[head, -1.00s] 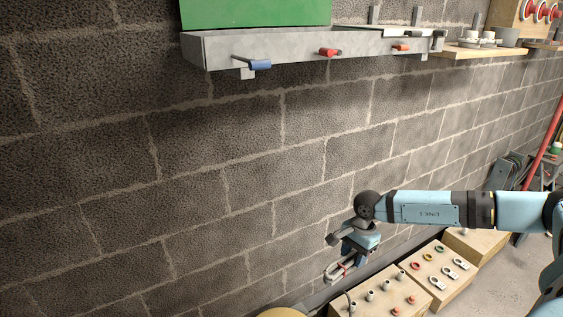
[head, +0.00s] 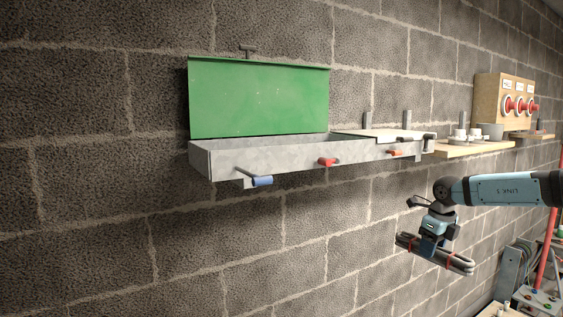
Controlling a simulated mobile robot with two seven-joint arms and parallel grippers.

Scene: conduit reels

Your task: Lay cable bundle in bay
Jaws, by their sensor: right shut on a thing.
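The cable bundle (head: 457,262) is a short dark grey bundle with red ties. My right gripper (head: 430,249) is shut on it near its middle and holds it in the air in front of the wall, below and right of the tray. The long grey metal tray (head: 230,160) is fixed to the wall. Its left bay is open, with a green lid (head: 258,98) standing up behind it. A pale cover (head: 380,134) lies over its right part. The inside floor of the bay is hidden by the front wall. My left gripper is not in view.
A blue handle (head: 262,181), a red handle (head: 327,162) and an orange handle (head: 395,153) stick out from the tray's front. A wooden shelf (head: 470,149) with white pieces and a panel with red knobs (head: 503,96) are at right. The air below the tray is clear.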

